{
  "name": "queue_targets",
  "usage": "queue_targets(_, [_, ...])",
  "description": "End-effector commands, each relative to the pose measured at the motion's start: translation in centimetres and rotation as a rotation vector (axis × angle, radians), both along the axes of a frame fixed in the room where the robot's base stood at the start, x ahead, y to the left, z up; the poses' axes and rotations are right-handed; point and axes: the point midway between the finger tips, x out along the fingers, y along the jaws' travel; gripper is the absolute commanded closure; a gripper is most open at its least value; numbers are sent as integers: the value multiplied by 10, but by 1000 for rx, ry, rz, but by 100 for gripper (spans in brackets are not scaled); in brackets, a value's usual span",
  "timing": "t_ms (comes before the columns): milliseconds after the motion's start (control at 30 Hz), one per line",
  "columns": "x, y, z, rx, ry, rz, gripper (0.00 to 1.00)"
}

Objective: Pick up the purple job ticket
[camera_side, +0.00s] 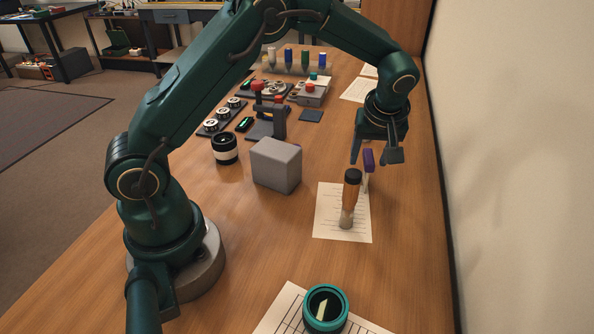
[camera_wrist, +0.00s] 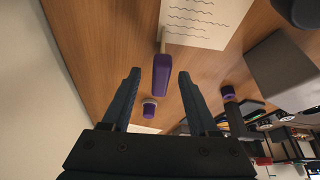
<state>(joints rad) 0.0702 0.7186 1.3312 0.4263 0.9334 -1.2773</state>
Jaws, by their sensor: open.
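A purple block-shaped piece on a thin pale stem, which I take for the job ticket (camera_side: 369,160), stands upright near the right edge of the sheet in the side view. In the wrist view the purple piece (camera_wrist: 161,75) shows between the two fingers, with its pale stem beyond it. My gripper (camera_side: 376,155) is open around or just above the purple piece, pointing down. In the wrist view my gripper (camera_wrist: 159,73) shows a gap on both sides of it. I cannot tell the exact depth between them.
The wall (camera_side: 510,170) is at right.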

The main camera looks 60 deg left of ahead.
Motion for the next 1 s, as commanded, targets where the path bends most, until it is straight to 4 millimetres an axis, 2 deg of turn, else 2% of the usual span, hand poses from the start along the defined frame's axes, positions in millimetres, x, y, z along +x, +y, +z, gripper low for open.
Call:
queue_targets(100, [2, 6, -16, -1, 6, 2, 40])
queue_targets(300, [7, 12, -34, -1, 2, 1, 40])
queue_targets(600, [8, 13, -36, -2, -1, 1, 40])
queue_targets(633, [8, 13, -36, -2, -1, 1, 44])
queue_targets(767, [8, 13, -36, -2, -1, 1, 94])
queue_targets(800, [8, 13, -36, -2, -1, 1, 100])
queue_targets(1000, [8, 13, -36, -2, -1, 1, 100])
